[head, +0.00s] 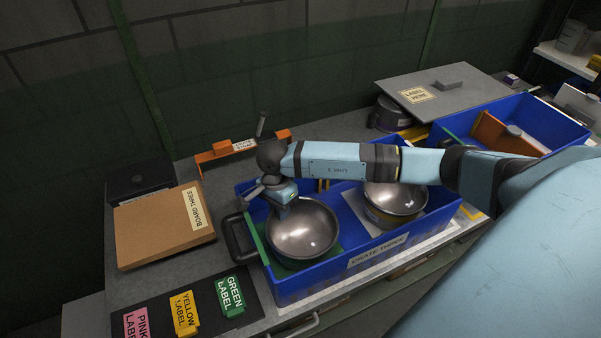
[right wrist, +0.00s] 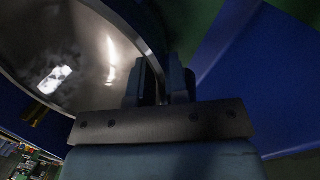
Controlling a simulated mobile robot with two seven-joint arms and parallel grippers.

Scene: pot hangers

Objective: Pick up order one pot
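A shiny steel pot (head: 303,232) sits at the left end of the blue crate marked CRATE THREE (head: 335,268), over a green patch. A second steel pot (head: 396,198) sits in the right part of that crate. I see no mark on either naming order one. My right gripper (head: 284,204) is at the far left rim of the left pot. In the right wrist view, its fingers (right wrist: 160,85) stand close on both sides of the rim of that pot (right wrist: 70,50), with little gap. My left gripper is not in view.
BOARD THREE (head: 160,228) lies left of the crate, with pink, yellow and green labels (head: 232,294) in front. An orange bracket (head: 240,148) stands behind. Another blue crate (head: 545,122) and a grey lid-like board (head: 440,88) are at right.

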